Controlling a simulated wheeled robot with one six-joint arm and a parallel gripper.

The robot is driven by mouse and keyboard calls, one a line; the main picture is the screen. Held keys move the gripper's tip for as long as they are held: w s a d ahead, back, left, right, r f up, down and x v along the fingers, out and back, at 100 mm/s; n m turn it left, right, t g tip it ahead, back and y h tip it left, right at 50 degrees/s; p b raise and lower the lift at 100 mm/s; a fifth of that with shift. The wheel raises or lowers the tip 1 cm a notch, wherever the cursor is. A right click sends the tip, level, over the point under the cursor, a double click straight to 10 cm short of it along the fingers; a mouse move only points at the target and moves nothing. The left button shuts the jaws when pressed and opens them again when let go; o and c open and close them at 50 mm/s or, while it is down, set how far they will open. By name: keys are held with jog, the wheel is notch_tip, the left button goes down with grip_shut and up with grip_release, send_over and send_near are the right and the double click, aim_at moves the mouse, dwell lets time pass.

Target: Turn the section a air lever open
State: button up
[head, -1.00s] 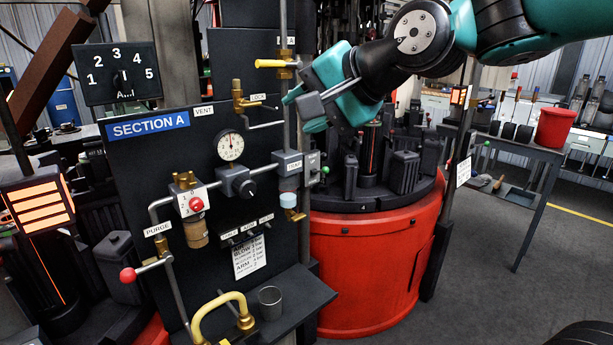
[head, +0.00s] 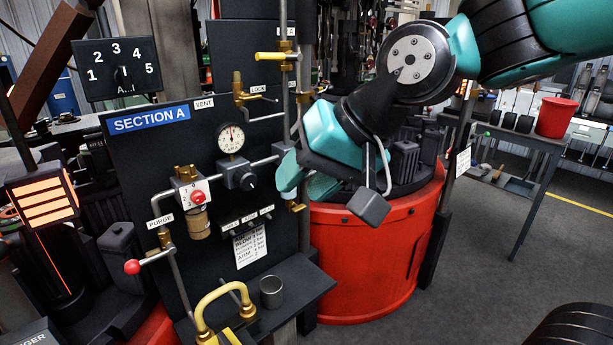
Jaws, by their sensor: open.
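The section A panel (head: 215,235) stands left of centre under a blue SECTION A sign (head: 148,119). A yellow-handled lever (head: 268,56) sits at its top right on a vertical pipe. Its handle points left, across the pipe, and a partly hidden label ending in A is above it. My gripper (head: 301,182) is open, its teal fingers below and a little right of that lever, apart from it. It overlaps the panel's right edge in the picture and hides the fittings there. I cannot tell whether it touches them.
A gauge (head: 231,138), a regulator (head: 238,175) and a red-knobbed purge lever (head: 132,267) are on the panel. A red drum base (head: 365,265) stands behind my gripper.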

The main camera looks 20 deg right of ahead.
jog(key=c, duration=0.7)
jog(key=shift+w+a+f, duration=0.1)
jog(key=shift+w+a, duration=0.05)
jog(key=shift+w, duration=0.05)
grip_shut()
jog(key=w+a+m+t+y+b, duration=0.3)
jog(key=w+a+m+y+b, duration=0.1)
jog(key=w+m+b, duration=0.15)
jog(key=m+t+h+b, duration=0.3)
jog(key=m+t+b, duration=0.5)
jog(key=m+t, duration=1.25)
send_near(279, 57)
jog(key=s+a+m+g, duration=0.2)
jog(key=s+m+g, duration=0.3)
jog(key=m, duration=0.1)
jog(key=p+x, duration=0.9)
jog(key=x, duration=0.1)
jog(key=shift+d+m, duration=0.25)
jog(key=shift+m, duration=0.05)
